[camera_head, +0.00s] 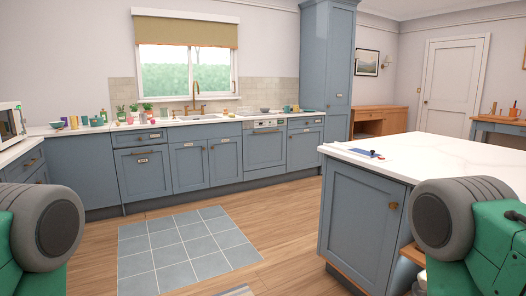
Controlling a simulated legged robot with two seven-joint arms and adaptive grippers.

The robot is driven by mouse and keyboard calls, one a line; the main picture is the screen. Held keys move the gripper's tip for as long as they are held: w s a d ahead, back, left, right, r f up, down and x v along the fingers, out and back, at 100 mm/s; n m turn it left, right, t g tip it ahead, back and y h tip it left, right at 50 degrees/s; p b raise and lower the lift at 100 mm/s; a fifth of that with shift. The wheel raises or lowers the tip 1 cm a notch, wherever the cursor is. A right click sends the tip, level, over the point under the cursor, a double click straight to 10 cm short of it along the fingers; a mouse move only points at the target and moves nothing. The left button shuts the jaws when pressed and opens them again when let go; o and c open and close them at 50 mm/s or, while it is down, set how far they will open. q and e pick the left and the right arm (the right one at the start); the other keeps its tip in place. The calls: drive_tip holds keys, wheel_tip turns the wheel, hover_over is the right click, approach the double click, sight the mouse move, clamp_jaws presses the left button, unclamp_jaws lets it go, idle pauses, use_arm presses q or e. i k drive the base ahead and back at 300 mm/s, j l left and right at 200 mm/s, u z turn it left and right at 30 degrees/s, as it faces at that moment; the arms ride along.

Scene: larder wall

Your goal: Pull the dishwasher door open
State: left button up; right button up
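The blue front with a pale control strip along its top, in the far counter run right of the sink, looks like the dishwasher (265,150). Its door appears shut, flush with the cupboards on either side. A small pale label or handle shows near its top edge; it is too small to tell which. Only green and grey parts of my two arms show, at the lower left and lower right corners. Neither gripper is in view, and nothing of mine is near the dishwasher.
A white-topped island (440,150) stands at right, between my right arm and the far counter. A grey tiled floor area (185,250) and clear wooden floor lie ahead. A microwave (12,124) and several small items stand on the counter at left.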

sight(264, 147)
drive_tip(key=i+l+z, duration=0.2)
drive_tip(key=i, duration=0.4)
drive_tip(key=i+l+z, duration=0.2)
drive_tip(key=i, duration=0.45)
drive_tip(key=i+j+u, duration=0.1)
drive_tip(key=i+u, duration=0.25)
drive_tip(key=i, duration=0.3)
drive_tip(key=i+u, duration=0.35)
drive_tip(key=i, duration=0.25)
drive_tip(key=i+l+u, duration=0.4)
drive_tip(key=i, duration=0.2)
drive_tip(key=i+z, duration=0.15)
drive_tip(key=i, duration=0.35)
drive_tip(key=i+j+z, duration=0.15)
drive_tip(key=i, duration=0.35)
drive_tip(key=i+j+z, duration=0.1)
drive_tip(key=i, duration=0.4)
drive_tip(key=i+j+z, duration=0.15)
drive_tip(key=i, duration=0.35)
drive_tip(key=i+l+z, duration=0.2)
drive_tip(key=i+z, duration=0.75)
drive_tip(key=i+j+z, duration=0.2)
drive_tip(key=i+z, duration=0.3)
